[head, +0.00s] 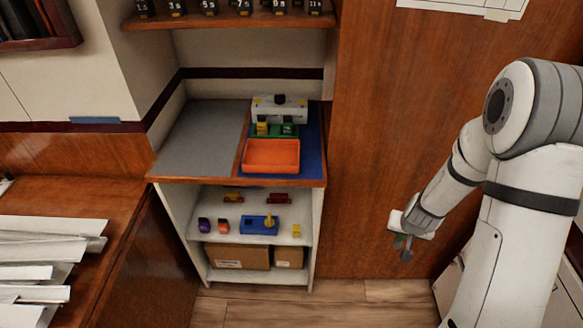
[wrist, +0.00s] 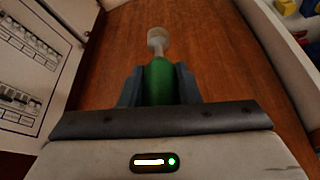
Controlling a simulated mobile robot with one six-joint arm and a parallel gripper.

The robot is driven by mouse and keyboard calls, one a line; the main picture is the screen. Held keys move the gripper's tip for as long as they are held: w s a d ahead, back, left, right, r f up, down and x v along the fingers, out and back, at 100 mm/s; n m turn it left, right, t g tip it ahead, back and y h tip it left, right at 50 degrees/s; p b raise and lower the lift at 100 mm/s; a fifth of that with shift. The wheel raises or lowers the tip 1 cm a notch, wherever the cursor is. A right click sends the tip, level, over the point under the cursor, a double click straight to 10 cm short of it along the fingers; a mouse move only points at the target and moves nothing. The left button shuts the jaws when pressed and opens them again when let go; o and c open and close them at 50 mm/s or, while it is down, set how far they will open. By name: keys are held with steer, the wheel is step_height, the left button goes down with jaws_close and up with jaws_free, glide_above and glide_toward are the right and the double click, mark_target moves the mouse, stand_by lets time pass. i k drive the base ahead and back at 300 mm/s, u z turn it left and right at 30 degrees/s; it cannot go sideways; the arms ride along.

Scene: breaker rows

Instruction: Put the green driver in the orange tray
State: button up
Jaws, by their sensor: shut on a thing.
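My gripper (head: 404,246) is at the right in the head view, low in front of the wooden panel and well apart from the shelf unit. In the wrist view my gripper (wrist: 159,88) is shut on the green driver (wrist: 159,82), with a finger on each side of its green handle. The driver's pale shaft and wide whitish end point away from the palm. The orange tray (head: 271,158) sits on the blue part of the counter, to the left of my gripper and higher in the picture. It looks empty.
Behind the tray stand a green block (head: 288,129) and a yellow one (head: 262,127), in front of a white device (head: 280,108). The grey counter (head: 200,137) at left is clear. Lower shelves hold a blue tray (head: 259,225), small coloured objects and cardboard boxes (head: 237,256).

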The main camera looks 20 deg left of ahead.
mark_target(272, 159)
steer(key=z, duration=0.6)
steer(key=i, duration=0.1)
steer(key=u, duration=1.75)
steer(key=k, duration=0.5)
steer(key=u, duration=0.15)
steer(key=i, duration=0.5)
steer(key=z, duration=0.2)
steer(key=k, duration=0.35)
steer(key=u, duration=0.05)
